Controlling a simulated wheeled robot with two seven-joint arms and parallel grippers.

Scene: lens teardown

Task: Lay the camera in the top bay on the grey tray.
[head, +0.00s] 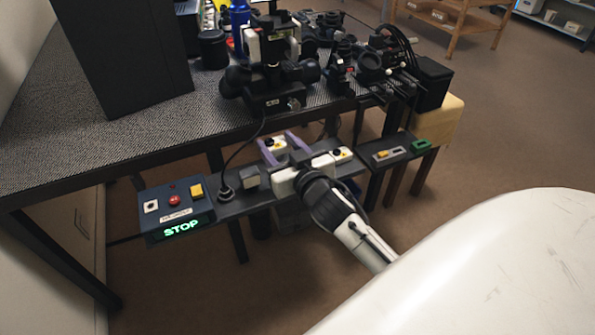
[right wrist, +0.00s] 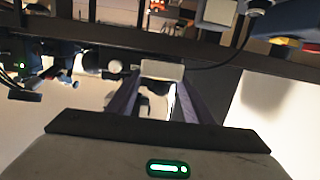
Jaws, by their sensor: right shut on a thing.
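My right gripper (head: 277,139) reaches over the narrow dark shelf at the front of the table. Its purple fingers are shut on a small white block (head: 274,146) with a black round part and a yellow mark, possibly the camera. In the right wrist view a pale block (right wrist: 162,69) shows between the fingertips. A similar white block (head: 343,154) sits on the shelf just right of the gripper. A dark tray-like shelf (head: 368,160) at the right holds grey, yellow and green pieces; I cannot tell whether it is the grey tray, nor which bay is the top one. My left gripper is not seen.
A control box (head: 177,208) with buttons and a lit STOP sign stands at the shelf's left end. A black cable runs from the shelf to the table. Black equipment (head: 270,80) crowds the table's right half. A large dark cabinet (head: 125,55) stands at the left.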

